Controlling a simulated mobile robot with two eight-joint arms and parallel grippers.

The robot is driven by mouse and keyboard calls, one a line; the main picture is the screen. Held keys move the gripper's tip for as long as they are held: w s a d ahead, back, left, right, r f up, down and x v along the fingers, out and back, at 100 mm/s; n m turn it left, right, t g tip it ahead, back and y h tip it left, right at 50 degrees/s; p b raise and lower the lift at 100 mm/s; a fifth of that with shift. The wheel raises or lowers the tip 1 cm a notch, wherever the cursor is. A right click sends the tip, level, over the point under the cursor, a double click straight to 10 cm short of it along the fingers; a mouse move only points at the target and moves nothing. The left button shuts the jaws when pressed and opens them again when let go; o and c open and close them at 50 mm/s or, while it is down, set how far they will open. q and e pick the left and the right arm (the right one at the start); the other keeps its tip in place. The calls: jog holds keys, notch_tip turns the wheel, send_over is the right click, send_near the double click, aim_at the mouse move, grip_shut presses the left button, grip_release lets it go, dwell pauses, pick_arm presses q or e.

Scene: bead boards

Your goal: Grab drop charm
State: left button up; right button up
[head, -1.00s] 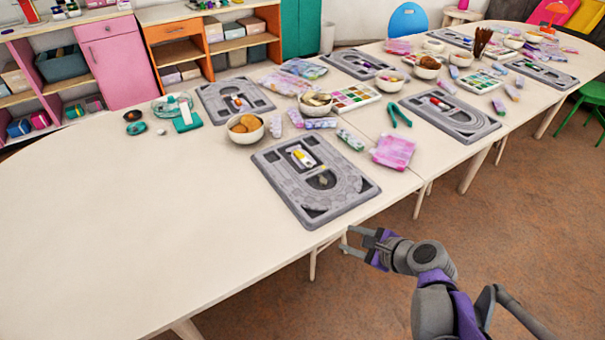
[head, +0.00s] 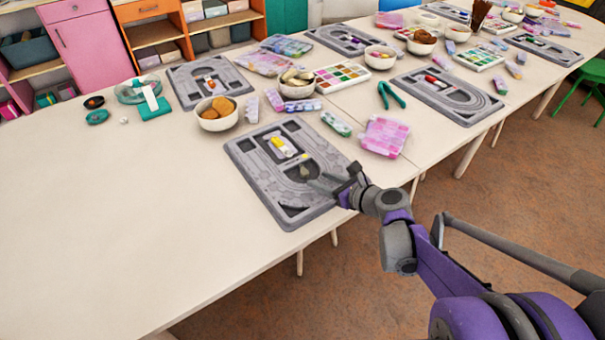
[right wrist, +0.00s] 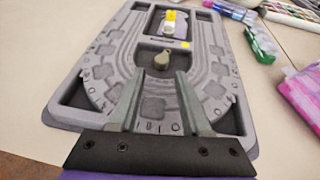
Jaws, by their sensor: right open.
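The drop charm (right wrist: 162,60) is a small olive-grey teardrop, narrow end up in the right wrist view. It lies in the dark curved recess of the nearest grey bead board (head: 248,173), and in the head view it (head: 304,171) is a small dull spot. My right gripper (head: 319,181) reaches over the board's right edge from the front. In the right wrist view its two grey fingers (right wrist: 160,80) are apart with nothing between them, and the charm shows just beyond their tips. My left gripper is not in view.
A yellow-and-white item (head: 283,147) lies in the board's upper recess. A bowl of orange-brown pieces (head: 217,118), a green bead tube (head: 336,124) and a pink bead box (head: 385,136) stand around the board. The table's left part is clear.

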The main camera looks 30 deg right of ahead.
aim_at(306, 173)
jog(key=b+x, duration=0.1)
jog(key=x, duration=0.5)
jog(key=shift+d+f+b, duration=0.1)
jog(key=shift+d+b, duration=0.1)
jog(key=shift+b, duration=0.15)
jog(key=shift+s, duration=0.1)
grip_shut()
